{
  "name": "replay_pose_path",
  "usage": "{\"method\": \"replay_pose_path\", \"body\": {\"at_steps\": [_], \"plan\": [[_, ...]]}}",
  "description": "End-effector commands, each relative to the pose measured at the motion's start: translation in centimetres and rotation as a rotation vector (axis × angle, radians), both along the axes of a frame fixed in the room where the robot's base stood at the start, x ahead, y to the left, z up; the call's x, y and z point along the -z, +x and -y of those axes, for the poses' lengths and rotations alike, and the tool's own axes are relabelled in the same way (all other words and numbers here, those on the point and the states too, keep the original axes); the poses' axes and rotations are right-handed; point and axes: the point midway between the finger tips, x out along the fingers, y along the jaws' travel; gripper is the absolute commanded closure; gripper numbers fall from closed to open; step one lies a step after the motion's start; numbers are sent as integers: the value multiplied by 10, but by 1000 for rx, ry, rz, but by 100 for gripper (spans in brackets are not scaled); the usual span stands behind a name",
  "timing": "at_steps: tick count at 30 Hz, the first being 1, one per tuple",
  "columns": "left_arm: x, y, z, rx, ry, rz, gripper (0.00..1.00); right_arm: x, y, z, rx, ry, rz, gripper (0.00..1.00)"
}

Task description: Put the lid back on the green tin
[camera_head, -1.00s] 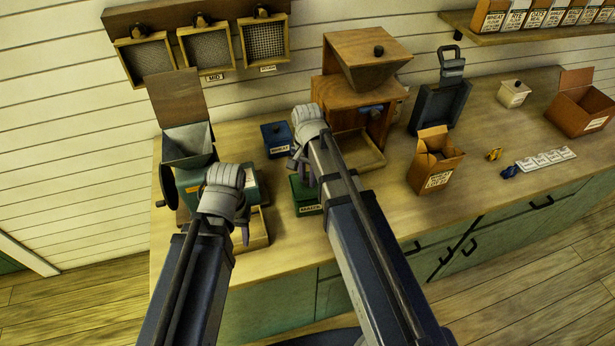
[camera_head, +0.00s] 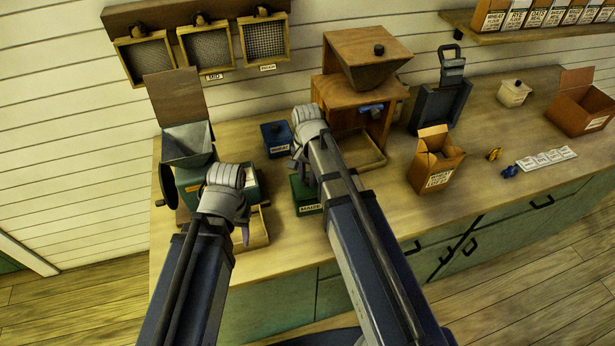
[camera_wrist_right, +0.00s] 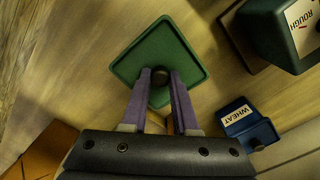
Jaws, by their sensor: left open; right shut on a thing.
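The green tin (camera_head: 304,191), labelled MAIZE, stands on the counter beneath my right gripper (camera_head: 299,165), which partly covers it. In the right wrist view, the square green lid (camera_wrist_right: 160,47) has a dark round knob (camera_wrist_right: 160,76). The purple fingers of my right gripper (camera_wrist_right: 161,80) are shut on that knob. The lid hides the tin's body in that view, and I cannot tell whether it rests fully on the tin. My left gripper (camera_head: 244,232) is open, over the tray on the left, its fingers mostly hidden behind the wrist.
The blue WHEAT tin (camera_head: 277,138) stands just behind the green tin. A green mill (camera_head: 187,150) stands left, and a wooden mill (camera_head: 352,95) with its tray (camera_head: 372,157) stands right. A cardboard box (camera_head: 436,165) sits further right. Counter in front of the green tin is bare.

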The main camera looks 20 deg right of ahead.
Motion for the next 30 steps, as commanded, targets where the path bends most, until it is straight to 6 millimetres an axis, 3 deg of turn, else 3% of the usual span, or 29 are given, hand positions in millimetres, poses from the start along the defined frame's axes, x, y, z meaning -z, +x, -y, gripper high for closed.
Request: {"method": "replay_pose_path", "body": {"at_steps": [14, 15, 24, 30], "plan": [[0, 0, 0, 0, 0, 0, 50, 0, 0, 0, 0, 0, 0, 100], [1, 0, 0, 0, 0, 0, 50, 0, 0, 0, 0, 0, 0, 71], [0, 0, 0, 0, 0, 0, 50, 0, 0, 0, 0, 0, 0, 38], [1, 0, 0, 0, 0, 0, 50, 0, 0, 0, 0, 0, 0, 35]]}}
